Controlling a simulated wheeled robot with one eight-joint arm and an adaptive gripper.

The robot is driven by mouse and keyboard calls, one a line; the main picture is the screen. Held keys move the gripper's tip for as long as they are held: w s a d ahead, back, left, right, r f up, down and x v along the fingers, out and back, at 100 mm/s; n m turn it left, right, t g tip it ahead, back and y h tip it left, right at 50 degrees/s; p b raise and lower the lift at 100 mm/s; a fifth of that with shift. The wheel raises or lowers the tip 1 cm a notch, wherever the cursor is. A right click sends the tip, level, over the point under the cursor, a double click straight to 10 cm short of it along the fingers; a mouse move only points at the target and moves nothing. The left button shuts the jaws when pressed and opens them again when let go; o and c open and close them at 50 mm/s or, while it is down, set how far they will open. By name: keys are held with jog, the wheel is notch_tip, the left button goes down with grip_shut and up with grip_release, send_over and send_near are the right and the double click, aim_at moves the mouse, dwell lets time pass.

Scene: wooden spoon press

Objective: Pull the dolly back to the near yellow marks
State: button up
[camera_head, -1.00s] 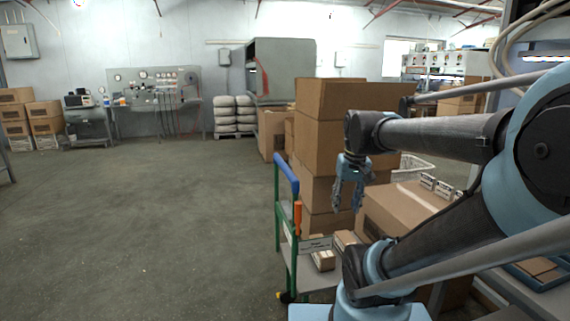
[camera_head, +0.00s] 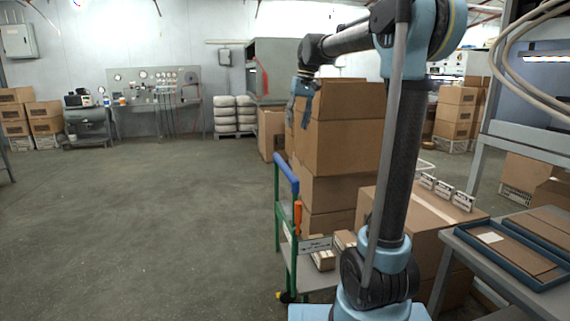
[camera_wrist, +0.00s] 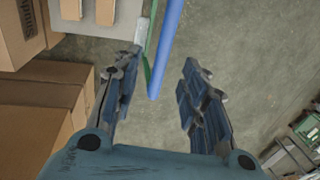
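In the wrist view, the blue handle (camera_wrist: 168,42) runs between and beyond the fingertips, and nothing is clamped. My gripper (camera_head: 302,101) is raised above the handle, in front of the upper carton stack. In the wrist view my gripper (camera_wrist: 162,65) is open, its fingers apart and pointing down. No yellow floor marks show in these frames.
Tall stacked cartons (camera_head: 340,132) stand behind the dolly, and a large carton (camera_head: 425,215) sits to its right. A grey table with blue trays (camera_head: 510,250) is at the right edge. The floor (camera_head: 140,230) left of the dolly is open and clear.

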jog(key=w+a, duration=0.1)
jog(key=w, duration=0.1)
send_near(284, 163)
jog(key=f, duration=0.3)
jog(key=a+f, duration=0.1)
jog(key=f, duration=0.5)
jog(key=shift+a, duration=0.35)
grip_shut()
jog(key=shift+d, duration=0.1)
